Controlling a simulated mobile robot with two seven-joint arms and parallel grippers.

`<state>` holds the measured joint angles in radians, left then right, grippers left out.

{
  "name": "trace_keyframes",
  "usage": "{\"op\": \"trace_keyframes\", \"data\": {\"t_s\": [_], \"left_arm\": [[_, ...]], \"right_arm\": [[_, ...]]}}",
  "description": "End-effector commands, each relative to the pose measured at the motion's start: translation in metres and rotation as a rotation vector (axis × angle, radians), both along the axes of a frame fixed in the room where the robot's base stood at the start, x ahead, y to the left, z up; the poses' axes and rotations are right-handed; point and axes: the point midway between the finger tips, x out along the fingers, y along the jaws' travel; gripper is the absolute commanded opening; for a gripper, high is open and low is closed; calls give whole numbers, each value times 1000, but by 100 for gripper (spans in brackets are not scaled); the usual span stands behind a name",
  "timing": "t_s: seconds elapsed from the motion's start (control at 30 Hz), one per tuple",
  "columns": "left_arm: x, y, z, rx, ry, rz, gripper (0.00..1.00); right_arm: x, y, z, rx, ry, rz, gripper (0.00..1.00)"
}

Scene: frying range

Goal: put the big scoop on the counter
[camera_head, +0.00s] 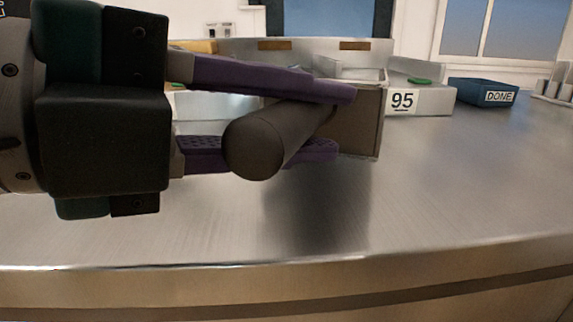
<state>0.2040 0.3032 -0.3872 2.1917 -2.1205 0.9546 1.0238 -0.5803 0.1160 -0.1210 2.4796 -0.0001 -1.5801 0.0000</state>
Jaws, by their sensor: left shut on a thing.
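My left gripper (345,125) comes in from the left with purple fingers. It is shut on the dark brown round handle of the big scoop (262,140). The scoop's flat, squarish brown part (362,125) shows just beyond the fingertips, and the rest of it is hidden behind the fingers and handle. The scoop is held over the steel counter (450,200), and a dark shadow or reflection lies below it. I cannot tell how large the gap is. My right gripper is not in view.
A steel unit with a "95" label (402,101) and a green piece (419,80) stands behind the scoop. A blue bin labelled "DONE" (480,91) is at the back right. Light cylinders (555,85) stand at the far right edge. The counter's front and right are clear.

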Motion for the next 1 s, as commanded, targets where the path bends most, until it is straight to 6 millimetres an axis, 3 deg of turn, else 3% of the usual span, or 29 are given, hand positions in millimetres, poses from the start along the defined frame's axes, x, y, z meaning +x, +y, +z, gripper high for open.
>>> {"op": "trace_keyframes", "data": {"t_s": [0.1, 0.5, 0.53, 0.77, 1.0], "left_arm": [[0, 0, -24, 1, 3, 1, 0], [0, 0, -27, -1, -1, 1, 0], [0, 0, -28, 0, 1, 0, 34], [0, 0, -27, 0, 0, 0, 60], [0, 0, -27, 0, 0, 0, 62]], "right_arm": [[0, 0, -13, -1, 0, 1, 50], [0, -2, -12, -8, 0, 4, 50], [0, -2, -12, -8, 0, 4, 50], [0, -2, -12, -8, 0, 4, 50], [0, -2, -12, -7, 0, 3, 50]]}}
